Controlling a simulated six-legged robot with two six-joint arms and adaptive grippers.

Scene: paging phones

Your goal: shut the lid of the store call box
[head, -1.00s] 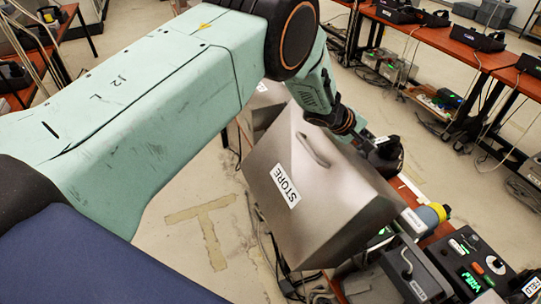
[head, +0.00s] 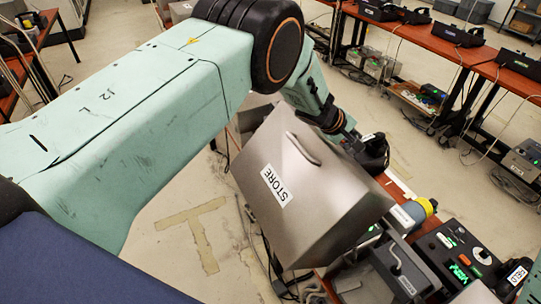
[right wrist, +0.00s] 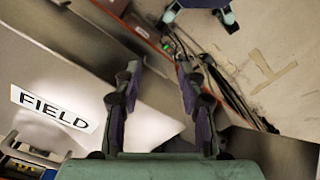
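The store call box shows in the head view as a large grey metal lid (head: 318,205) with a STORE label (head: 277,186) and a bar handle (head: 303,149). The lid stands tilted at the table edge and hides most of what is behind it. My right gripper (right wrist: 160,95) is open and empty in the right wrist view, beside a grey metal surface labelled FIELD (right wrist: 52,108).
A yellow-and-blue cylinder (head: 417,211), a grey unit with a handle (head: 405,268) and a black control panel (head: 458,250) stand right of the lid. Cables hang below it. Bare floor lies left; more tables with phones (head: 460,35) stand behind.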

